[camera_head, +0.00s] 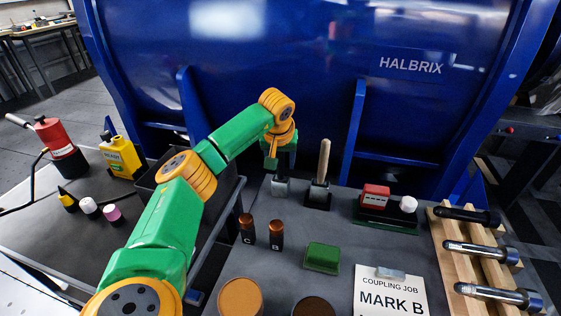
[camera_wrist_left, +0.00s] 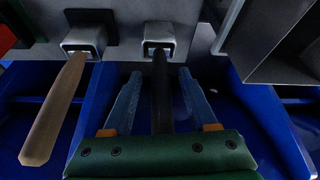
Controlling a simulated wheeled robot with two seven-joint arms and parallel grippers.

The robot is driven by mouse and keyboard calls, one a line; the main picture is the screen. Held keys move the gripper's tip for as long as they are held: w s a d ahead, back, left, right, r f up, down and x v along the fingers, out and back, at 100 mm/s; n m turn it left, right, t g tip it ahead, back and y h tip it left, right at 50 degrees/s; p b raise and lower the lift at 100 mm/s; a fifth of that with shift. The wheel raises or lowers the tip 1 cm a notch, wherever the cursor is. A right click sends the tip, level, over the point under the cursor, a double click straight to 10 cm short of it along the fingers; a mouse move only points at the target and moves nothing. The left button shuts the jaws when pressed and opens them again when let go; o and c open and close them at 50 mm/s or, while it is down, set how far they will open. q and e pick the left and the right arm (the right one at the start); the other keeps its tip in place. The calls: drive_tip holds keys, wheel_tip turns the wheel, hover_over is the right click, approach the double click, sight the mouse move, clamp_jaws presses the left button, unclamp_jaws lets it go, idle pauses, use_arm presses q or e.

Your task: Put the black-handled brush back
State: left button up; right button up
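The black-handled brush shows in the left wrist view as a dark upright handle (camera_wrist_left: 160,85) rising from a square silver collar (camera_wrist_left: 158,38). In the head view the silver collar (camera_head: 280,187) sits on the bench top, and the handle is mostly hidden by my left gripper (camera_head: 281,162). In the wrist view my left gripper (camera_wrist_left: 161,100) has its two bluish fingers on either side of the handle, with a gap on both sides. A wooden-handled brush (camera_head: 323,162) stands upright beside it in a dark base (camera_head: 317,199). My right gripper is not in view.
A dark bin (camera_head: 228,203) lies left of the brushes, partly behind my left arm. The blue HALBRIX housing (camera_head: 320,80) rises close behind.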

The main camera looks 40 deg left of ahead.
use_arm(q)
drive_tip(key=p+v, duration=0.2)
drive_tip(key=v, duration=1)
drive_tip(key=shift+s, duration=0.1)
